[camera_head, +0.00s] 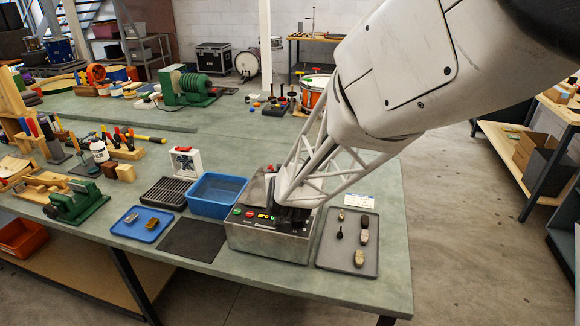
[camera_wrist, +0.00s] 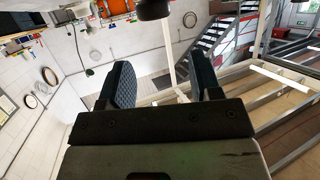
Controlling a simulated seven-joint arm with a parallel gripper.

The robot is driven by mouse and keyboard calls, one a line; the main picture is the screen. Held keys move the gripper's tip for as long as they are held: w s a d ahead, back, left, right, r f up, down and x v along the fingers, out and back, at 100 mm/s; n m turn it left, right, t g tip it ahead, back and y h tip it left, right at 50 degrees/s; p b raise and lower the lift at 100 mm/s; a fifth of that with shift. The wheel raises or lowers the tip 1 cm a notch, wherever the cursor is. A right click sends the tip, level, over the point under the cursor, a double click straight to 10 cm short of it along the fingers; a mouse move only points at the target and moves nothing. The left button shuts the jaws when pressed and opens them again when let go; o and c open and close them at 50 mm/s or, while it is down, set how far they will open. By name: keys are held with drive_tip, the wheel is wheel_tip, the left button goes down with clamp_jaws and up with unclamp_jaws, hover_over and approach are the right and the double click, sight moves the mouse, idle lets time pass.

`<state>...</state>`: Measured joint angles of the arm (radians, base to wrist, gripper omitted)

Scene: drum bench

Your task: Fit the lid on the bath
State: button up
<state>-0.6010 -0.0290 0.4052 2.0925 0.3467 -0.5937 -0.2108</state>
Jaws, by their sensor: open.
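The bath (camera_head: 266,243) is a silvery metal box near the table's front edge, with coloured buttons on its dark top panel. A grey slanted piece (camera_head: 257,188) shows at its back; I cannot tell whether this is the lid. My arm's lattice end covers the right part of the bath's top and hides what is there. My gripper shows in the wrist view (camera_wrist: 161,80) with its two dark pads apart and nothing seen between them. A dark rounded object (camera_wrist: 153,9) is at the top edge of that view, too cropped to name.
A blue bin (camera_head: 217,194) and a black mat (camera_head: 193,239) lie left of the bath. A grey tray (camera_head: 334,264) with several small parts lies close on the right. A black rack (camera_head: 167,193) and a blue tray (camera_head: 142,232) stand farther left.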

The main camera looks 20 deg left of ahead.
drive_tip(key=s+f, duration=0.1)
drive_tip(key=s+d, duration=0.1)
drive_tip(key=s, duration=0.1)
drive_tip(key=shift+d+f, duration=0.2)
drive_tip(key=shift+f, duration=0.2)
drive_tip(key=shift+s+d+r, duration=0.15)
drive_tip(key=shift+s+r, duration=0.2)
drive_tip(key=shift+r, duration=0.35)
drive_tip(key=shift+s+d+r, duration=0.15)
drive_tip(key=shift+s+r, duration=0.15)
drive_tip(key=shift+r, duration=0.4)
drive_tip(key=shift+s+d+r, duration=0.15)
drive_tip(key=shift+s+r, duration=0.2)
drive_tip(key=shift+r, duration=0.35)
